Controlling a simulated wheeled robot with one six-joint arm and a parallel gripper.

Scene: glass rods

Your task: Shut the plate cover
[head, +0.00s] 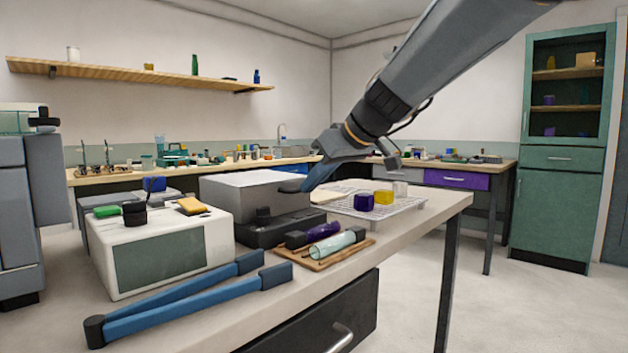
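A grey box-shaped cover (240,192) sits over a dark base (268,233) on the near bench, behind the tongs and right of the white device. I cannot tell whether its far side is fully closed onto the base. My gripper (303,187) reaches down from the upper right, with its fingers at the right end of the cover. It looks very close to the cover or touching it. The gap between the fingers is hidden from this angle, so I cannot tell whether they are open or hold anything.
A white device (160,250) with small items on top stands left of the cover. Blue tongs (190,300) lie in front. A wooden tray (325,250) holds a clear tube and a purple tube. A white rack (395,212) with coloured cubes sits to the right.

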